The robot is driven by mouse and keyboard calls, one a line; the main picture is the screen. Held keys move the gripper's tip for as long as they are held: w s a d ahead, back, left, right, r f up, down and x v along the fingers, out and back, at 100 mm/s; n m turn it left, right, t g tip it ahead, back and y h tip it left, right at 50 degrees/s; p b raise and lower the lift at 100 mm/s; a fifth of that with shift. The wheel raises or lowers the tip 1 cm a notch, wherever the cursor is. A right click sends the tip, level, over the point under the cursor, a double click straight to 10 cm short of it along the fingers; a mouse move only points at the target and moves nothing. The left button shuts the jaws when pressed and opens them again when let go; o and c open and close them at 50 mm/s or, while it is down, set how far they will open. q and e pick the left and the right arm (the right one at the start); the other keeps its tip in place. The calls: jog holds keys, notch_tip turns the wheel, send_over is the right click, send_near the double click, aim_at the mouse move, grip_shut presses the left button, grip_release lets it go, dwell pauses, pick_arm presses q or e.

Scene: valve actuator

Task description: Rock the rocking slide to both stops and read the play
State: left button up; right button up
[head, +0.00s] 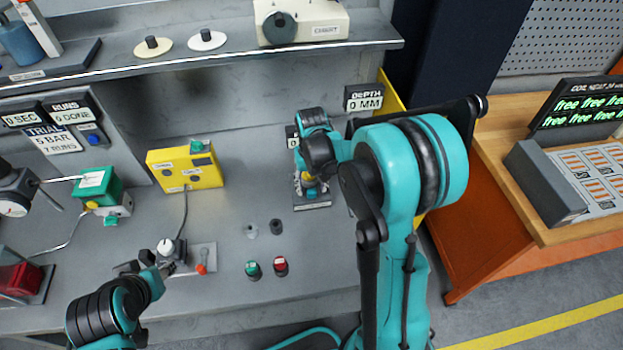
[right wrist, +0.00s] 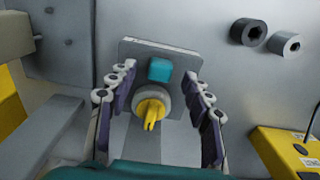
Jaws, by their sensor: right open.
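In the right wrist view a small fixture with a grey plate (right wrist: 132,50) carries a teal block (right wrist: 160,70) and a yellow knob with a narrow tab (right wrist: 151,108). I cannot tell for certain which part is the rocking slide. My right gripper (right wrist: 158,78) is open, its fingers on either side of the knob and block, with no clear contact. In the head view my arm hides most of this fixture; its base (head: 313,206) shows below my right gripper (head: 309,183). My left gripper (head: 160,268) is beside a small valve with a white knob (head: 165,247); its fingers are unclear.
A yellow box (head: 185,168) stands left of the fixture. Black and grey cylinders (head: 277,226) and green and red buttons (head: 281,265) are on the bench. A depth display (head: 364,98) reads 0 MM. A shelf edge (head: 230,58) runs behind.

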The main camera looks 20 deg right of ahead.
jog(key=shift+f, duration=0.65)
grip_shut()
jog(key=c, duration=0.8)
grip_release()
jog(key=c, duration=0.3)
jog(key=shift+w+a, duration=0.1)
jog(key=shift+a, duration=0.4)
